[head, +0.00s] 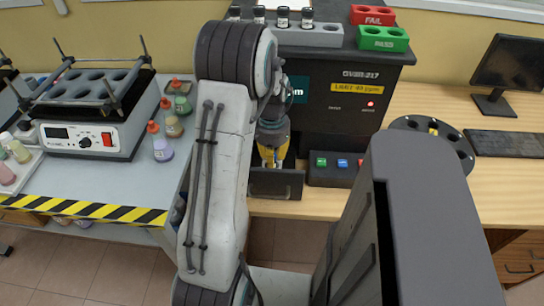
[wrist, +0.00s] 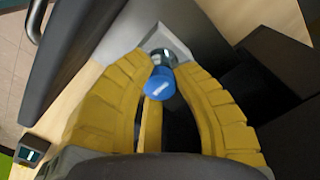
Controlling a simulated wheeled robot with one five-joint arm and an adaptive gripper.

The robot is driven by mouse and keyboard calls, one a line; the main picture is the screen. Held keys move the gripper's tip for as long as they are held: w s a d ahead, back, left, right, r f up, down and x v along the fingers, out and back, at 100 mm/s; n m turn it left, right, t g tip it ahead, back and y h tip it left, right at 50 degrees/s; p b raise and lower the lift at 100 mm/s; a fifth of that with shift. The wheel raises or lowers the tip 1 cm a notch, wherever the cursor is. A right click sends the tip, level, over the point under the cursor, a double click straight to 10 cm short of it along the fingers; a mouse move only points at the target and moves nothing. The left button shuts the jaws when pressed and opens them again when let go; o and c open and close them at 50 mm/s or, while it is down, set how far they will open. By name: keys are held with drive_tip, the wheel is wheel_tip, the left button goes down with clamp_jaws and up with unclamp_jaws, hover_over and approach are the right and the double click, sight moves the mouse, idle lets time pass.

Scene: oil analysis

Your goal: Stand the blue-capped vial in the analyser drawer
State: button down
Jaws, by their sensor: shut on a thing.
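The blue-capped vial (wrist: 159,84) shows in the wrist view between the yellow fingers of my gripper (wrist: 164,66). The gripper is shut on it. The cap faces the camera, and the vial's lower part is mostly hidden by the cap and fingertips. A pale grey fitting lies just beyond it; I cannot tell whether the vial touches it. In the head view my gripper (head: 272,157) points down at the open analyser drawer (head: 277,186), at the front of the black analyser (head: 335,105).
A button panel (head: 338,169) sits right of the drawer. Vials stand in a grey rack (head: 325,36) on the analyser, beside red (head: 373,15) and green (head: 383,38) blocks. A round dark tray (head: 412,122) is farther right. Bottles and a heater (head: 92,138) are left.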

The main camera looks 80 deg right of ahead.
drive_tip(key=shift+f, duration=0.1)
drive_tip(key=c, duration=1.1)
unclamp_jaws()
drive_tip(key=shift+r, duration=6.2)
